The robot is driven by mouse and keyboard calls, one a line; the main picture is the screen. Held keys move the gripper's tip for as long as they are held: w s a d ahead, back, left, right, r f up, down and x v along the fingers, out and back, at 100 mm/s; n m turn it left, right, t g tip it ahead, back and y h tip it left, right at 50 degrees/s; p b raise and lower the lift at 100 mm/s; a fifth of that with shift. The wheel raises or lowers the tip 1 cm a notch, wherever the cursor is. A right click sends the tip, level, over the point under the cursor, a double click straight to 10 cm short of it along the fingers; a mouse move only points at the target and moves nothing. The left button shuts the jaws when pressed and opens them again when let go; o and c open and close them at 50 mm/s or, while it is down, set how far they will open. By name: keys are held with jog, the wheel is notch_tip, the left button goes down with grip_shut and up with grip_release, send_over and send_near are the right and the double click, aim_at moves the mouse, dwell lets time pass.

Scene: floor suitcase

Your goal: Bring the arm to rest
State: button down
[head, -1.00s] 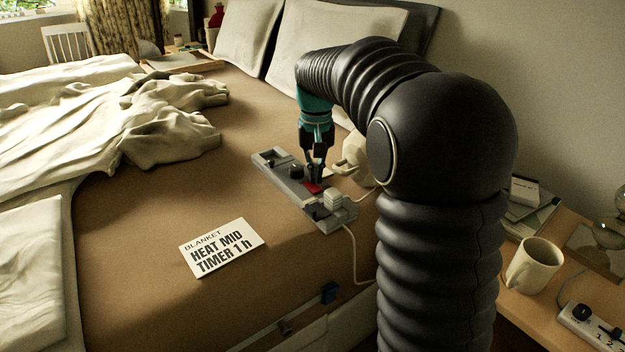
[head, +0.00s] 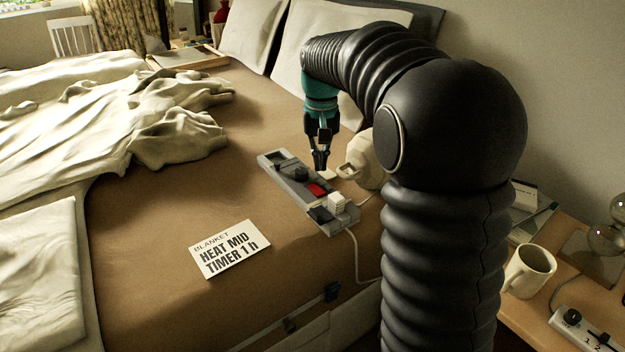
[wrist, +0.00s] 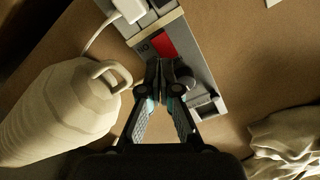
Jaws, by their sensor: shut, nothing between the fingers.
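My gripper (head: 320,168) is shut and empty. In the head view it hangs fingers down from the teal wrist, just behind and above the grey control panel (head: 275,158) on the bed. In the wrist view the closed fingertips (wrist: 165,66) overlap the panel beside its red part. The panel carries a red part (head: 317,190), a dark knob (head: 301,173) and a white plug-like block (head: 337,201) at its near end. The red part also shows in the wrist view (wrist: 162,42). I cannot tell from these frames whether the fingers touch the panel.
A card (head: 230,248) reading "BLANKET HEAT MID TIMER 1 h" lies on the bed. A white cord (head: 359,262) runs from the panel. A mug (head: 530,270) stands on the bedside table.

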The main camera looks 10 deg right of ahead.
jog(key=s+r+t, duration=0.1)
jog(key=s+r, duration=0.1)
jog(key=s, duration=0.6)
jog(key=s+r+t, duration=0.2)
jog(key=s, duration=0.5)
jog(key=s+f+n+t, duration=0.1)
jog(key=s+f, duration=0.4)
jog(key=s, duration=0.8)
jog(key=shift+s+f+t, duration=0.25)
jog(key=shift+f+t, duration=0.05)
jog(key=shift+t, duration=0.5)
